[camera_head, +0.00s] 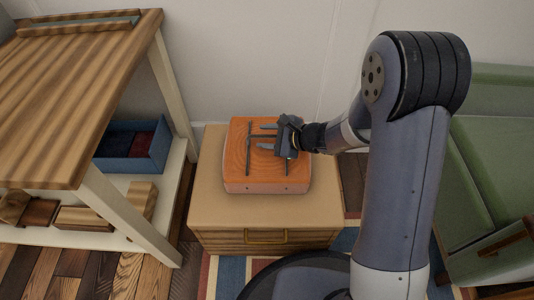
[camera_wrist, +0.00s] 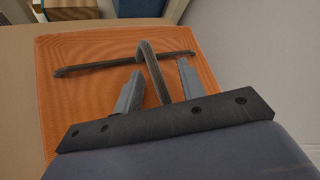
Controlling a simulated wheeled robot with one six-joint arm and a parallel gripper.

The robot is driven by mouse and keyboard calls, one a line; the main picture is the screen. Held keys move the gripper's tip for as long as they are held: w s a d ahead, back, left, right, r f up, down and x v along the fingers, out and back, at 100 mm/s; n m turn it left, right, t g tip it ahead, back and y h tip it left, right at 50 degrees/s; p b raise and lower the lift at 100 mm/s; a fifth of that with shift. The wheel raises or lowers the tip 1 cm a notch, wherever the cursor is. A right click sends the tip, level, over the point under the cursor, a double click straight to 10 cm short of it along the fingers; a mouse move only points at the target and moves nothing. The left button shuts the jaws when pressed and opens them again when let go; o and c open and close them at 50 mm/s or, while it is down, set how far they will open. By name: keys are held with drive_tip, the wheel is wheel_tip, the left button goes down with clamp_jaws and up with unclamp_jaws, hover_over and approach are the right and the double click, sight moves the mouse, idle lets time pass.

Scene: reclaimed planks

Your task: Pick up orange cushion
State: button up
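The orange cushion (camera_head: 236,172) is a thick, boxy orange block with a pale lower side, lying flat on a small wooden cabinet. Dark strap-like bars cross its top in an H shape. My gripper (camera_head: 263,137) is over its top, reaching in from the right. In the wrist view, the cushion (camera_wrist: 90,95) fills much of the picture, and the two grey fingers of my gripper (camera_wrist: 160,67) are apart. The dark middle bar (camera_wrist: 155,72) rises between them with gaps on both sides. I cannot tell whether the fingertips touch the cushion.
The wooden cabinet (camera_head: 215,212) has a drawer with a brass handle. A striped wooden table (camera_head: 75,85) with a lower shelf stands at left, holding a blue bin (camera_head: 117,155) and wooden blocks. A green seat (camera_head: 490,165) is at right. The wall is close behind.

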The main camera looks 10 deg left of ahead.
drive_tip(key=shift+c, duration=0.2)
clamp_jaws()
idle(0.4)
